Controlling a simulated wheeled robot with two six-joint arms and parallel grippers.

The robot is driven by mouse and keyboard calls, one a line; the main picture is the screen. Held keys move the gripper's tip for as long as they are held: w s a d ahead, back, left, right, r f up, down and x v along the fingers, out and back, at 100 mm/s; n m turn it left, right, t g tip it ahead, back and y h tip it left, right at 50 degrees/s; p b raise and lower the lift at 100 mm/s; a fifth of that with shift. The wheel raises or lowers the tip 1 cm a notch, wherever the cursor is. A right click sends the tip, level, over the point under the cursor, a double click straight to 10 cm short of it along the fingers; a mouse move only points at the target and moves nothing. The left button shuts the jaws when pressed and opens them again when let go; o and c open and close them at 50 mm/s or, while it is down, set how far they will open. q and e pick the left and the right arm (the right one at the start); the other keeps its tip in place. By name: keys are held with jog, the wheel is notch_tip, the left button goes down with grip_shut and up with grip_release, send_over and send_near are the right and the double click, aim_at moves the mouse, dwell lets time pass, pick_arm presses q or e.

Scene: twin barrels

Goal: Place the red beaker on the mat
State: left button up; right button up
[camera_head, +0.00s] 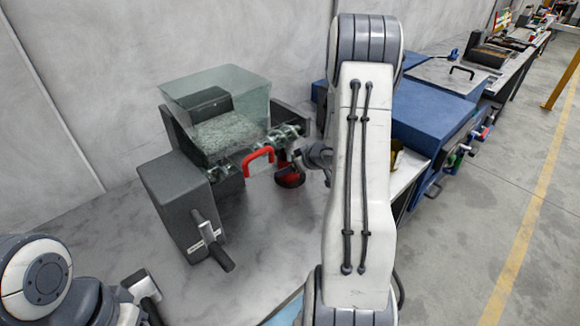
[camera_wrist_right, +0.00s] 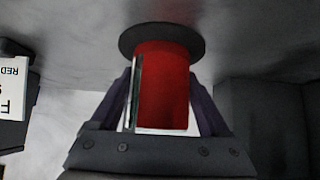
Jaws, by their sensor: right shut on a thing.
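The red beaker (camera_head: 287,168) is near the machine's front right corner in the head view, partly hidden by my right gripper (camera_head: 318,155). In the right wrist view the beaker (camera_wrist_right: 162,85) is between the two fingers of my right gripper (camera_wrist_right: 165,100), which is shut on it. A dark round disc (camera_wrist_right: 130,42) is at the beaker's far end, and the disc (camera_head: 291,182) shows under it in the head view. I cannot tell whether this disc is the mat, or whether the beaker rests on it. My left arm is at the lower left; its gripper (camera_head: 142,285) shows only partly.
A grey machine (camera_head: 180,205) with a clear cover (camera_head: 220,90), a red handle (camera_head: 258,158) and a front lever stands on the pale table (camera_head: 110,225). A pale blue patch (camera_head: 285,312) shows at the front edge. Blue cabinets (camera_head: 430,115) stand at the right.

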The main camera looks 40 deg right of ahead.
jog(key=o, duration=1.4)
jog(key=shift+r, duration=0.3)
jog(key=p+v, duration=0.3)
jog(key=v, duration=0.8)
jog(key=shift+s+r, duration=0.2)
jog(key=shift+s, duration=0.15)
